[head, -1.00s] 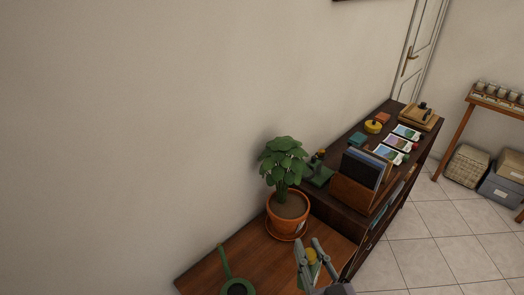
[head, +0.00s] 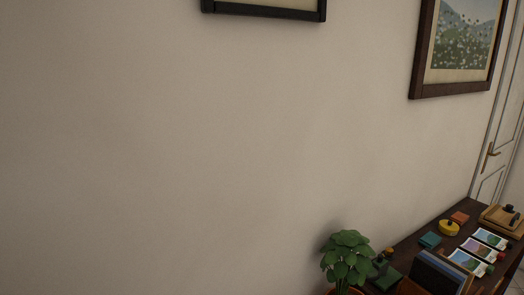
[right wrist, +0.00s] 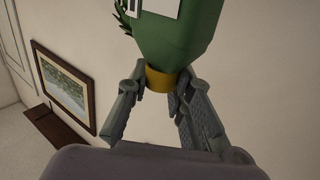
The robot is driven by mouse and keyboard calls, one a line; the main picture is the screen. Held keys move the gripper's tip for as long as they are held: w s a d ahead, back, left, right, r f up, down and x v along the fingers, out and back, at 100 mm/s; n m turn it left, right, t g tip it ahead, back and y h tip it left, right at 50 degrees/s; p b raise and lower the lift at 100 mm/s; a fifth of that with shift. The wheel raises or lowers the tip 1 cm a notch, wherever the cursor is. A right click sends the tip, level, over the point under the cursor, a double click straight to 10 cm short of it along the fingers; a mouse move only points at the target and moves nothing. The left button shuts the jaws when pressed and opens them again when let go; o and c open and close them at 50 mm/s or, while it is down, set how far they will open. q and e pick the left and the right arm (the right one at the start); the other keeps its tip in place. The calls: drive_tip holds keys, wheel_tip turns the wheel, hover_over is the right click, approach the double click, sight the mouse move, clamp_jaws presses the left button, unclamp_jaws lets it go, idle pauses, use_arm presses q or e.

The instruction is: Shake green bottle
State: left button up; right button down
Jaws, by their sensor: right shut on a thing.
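The green bottle (right wrist: 190,42) shows at the top of the right wrist view, partly cut off by the frame edge. It has a white label (right wrist: 158,8) and a yellow-brown neck band or cap (right wrist: 161,79). My right gripper (right wrist: 160,84) is shut on the bottle at this yellow-brown part, with a grey finger on each side. The bottle's body extends beyond the fingertips. Neither the bottle nor a gripper shows in the head view. My left gripper is in no view.
A potted plant (head: 347,258) stands at the bottom of the head view. Right of it, a dark cabinet top (head: 411,247) holds a file holder, cards, a yellow round item (head: 449,228) and a tray. Framed pictures (head: 460,45) hang on the bare wall.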

wheel_tip(320, 180, down, 6)
drive_tip(key=shift+r, duration=0.25)
wheel_tip(320, 180, up, 8)
drive_tip(key=shift+w+d+r, duration=0.1)
drive_tip(key=shift+w, duration=0.05)
drive_tip(key=shift+f, duration=0.35)
wheel_tip(320, 180, down, 8)
drive_tip(key=shift+r, duration=0.1)
wheel_tip(320, 180, up, 9)
drive_tip(key=shift+f, duration=0.2)
drive_tip(key=shift+s, duration=0.2)
drive_tip(key=shift+w+f, duration=0.1)
drive_tip(key=shift+w, duration=0.05)
